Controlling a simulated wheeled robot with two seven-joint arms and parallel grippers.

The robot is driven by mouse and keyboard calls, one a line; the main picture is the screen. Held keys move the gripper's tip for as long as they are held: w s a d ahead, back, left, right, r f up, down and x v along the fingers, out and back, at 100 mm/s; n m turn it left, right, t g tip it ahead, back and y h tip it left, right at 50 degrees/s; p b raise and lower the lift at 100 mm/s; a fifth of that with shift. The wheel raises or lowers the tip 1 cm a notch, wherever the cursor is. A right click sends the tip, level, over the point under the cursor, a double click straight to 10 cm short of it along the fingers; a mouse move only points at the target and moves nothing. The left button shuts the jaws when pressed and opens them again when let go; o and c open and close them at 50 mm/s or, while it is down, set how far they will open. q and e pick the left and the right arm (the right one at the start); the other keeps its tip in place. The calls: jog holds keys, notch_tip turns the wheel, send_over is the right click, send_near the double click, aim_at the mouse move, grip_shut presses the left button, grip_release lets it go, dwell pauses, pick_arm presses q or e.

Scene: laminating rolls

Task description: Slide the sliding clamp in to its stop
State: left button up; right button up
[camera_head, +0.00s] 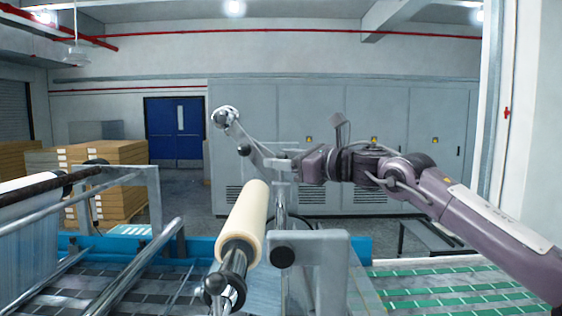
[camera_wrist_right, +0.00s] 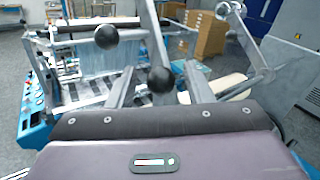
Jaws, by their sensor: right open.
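A cream roll (camera_head: 245,220) lies on a dark shaft, with a shiny metal end fitting (camera_head: 222,286) at the near end. A metal arm with a chrome head (camera_head: 225,117) rises beyond the roll. I cannot tell for sure which part is the sliding clamp. My right gripper (camera_head: 282,165) is behind and above the roll's far end, coming in from the right. In the right wrist view its two fingers are apart, and a black ball knob (camera_wrist_right: 160,79) on a rod appears between them; contact cannot be told. My left gripper is not in view.
A grey bracket (camera_head: 318,250) with a black knob (camera_head: 283,257) stands right of the roll. Rollers and rails (camera_head: 125,265) fill the left. A green striped web (camera_head: 450,285) lies at right. Stacked boxes (camera_head: 110,165) and grey cabinets (camera_head: 310,130) stand behind.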

jog(key=b+v, duration=0.3)
jog(key=v, duration=0.4)
jog(key=shift+b, duration=0.4)
